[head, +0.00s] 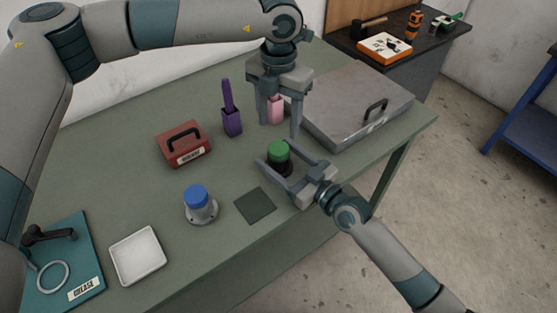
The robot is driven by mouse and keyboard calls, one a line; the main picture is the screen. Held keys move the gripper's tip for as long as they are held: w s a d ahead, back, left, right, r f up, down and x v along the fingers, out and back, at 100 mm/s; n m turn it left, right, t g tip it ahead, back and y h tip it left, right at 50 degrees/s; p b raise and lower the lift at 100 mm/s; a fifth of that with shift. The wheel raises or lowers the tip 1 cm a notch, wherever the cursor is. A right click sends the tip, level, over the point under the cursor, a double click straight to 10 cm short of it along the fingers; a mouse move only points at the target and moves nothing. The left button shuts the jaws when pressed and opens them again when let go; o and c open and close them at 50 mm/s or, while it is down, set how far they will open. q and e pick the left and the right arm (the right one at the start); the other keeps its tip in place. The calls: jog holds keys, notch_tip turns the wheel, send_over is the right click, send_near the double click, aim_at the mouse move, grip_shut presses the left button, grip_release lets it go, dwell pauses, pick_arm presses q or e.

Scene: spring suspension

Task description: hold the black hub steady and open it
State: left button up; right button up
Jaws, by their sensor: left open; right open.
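The black hub (279,168) stands upright on the green table, with a green cap (278,151) on top. My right gripper (278,162) is open and level with the hub, its two fingers on either side of it; I cannot tell whether they touch it. My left gripper (279,128) is open and points down above and behind the hub, apart from the green cap. Part of the hub's lower body is hidden by the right gripper's near finger.
A grey hub with a blue cap (197,198), a dark square mat (255,205) and a white tray (137,256) are at the front. A red box (183,145), purple holder (231,122) and pink holder (275,110) stand behind. A large grey case (350,100) lies right.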

dwell(0.3)
grip_shut()
pick_arm(q)
jog(key=m, duration=1)
jog(key=shift+m, duration=0.4)
jog(key=m, duration=1.1)
jog(key=shift+m, duration=0.4)
jog(key=m, duration=0.8)
jog(key=shift+m, duration=0.4)
